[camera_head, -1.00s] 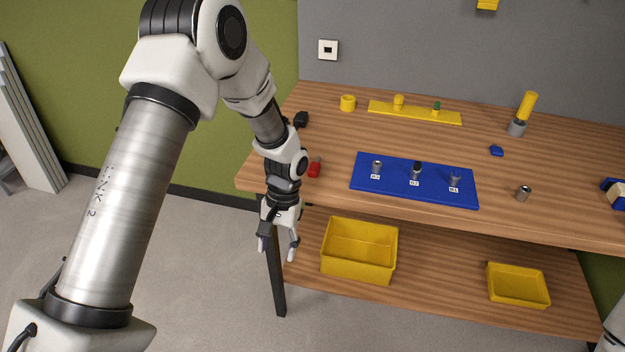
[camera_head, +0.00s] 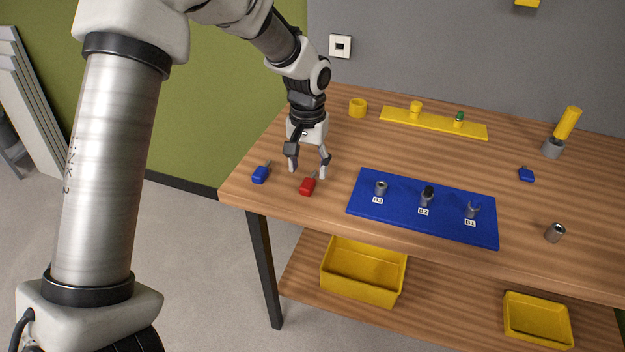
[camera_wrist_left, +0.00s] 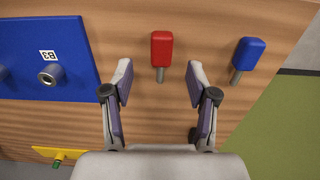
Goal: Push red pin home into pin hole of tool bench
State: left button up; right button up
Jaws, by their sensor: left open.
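The red pin (camera_head: 307,186) lies on the wooden tool bench (camera_head: 330,228) near its left front, a red handle with a short grey metal shaft. My left gripper (camera_head: 308,171) is open and empty just behind and above it, fingers pointing down. In the left wrist view the red pin (camera_wrist_left: 161,48) lies ahead of the open left gripper (camera_wrist_left: 160,76), its shaft end reaching between the fingertips without visible contact. I cannot make out which opening is the pin hole. My right gripper is out of view.
A blue pin (camera_head: 261,174) lies left of the red one. A blue plate (camera_head: 365,207) with several labelled grey sockets is to the right. Yellow bins (camera_head: 362,288) sit on the lower shelf.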

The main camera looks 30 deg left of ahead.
aim_at(308, 182)
pick_arm(q)
notch_tip(308, 182, down, 5)
jog(key=shift+w+a+r+p, duration=0.1)
jog(key=shift+r+p, duration=0.1)
jog(key=shift+p, duration=0.1)
jog(key=shift+w+f, duration=0.15)
jog(key=shift+f, duration=0.2)
jog(key=shift+r, duration=0.1)
jog(key=shift+s+r, duration=0.1)
jog(key=shift+s, duration=0.15)
jog(key=c, duration=0.5)
grip_shut()
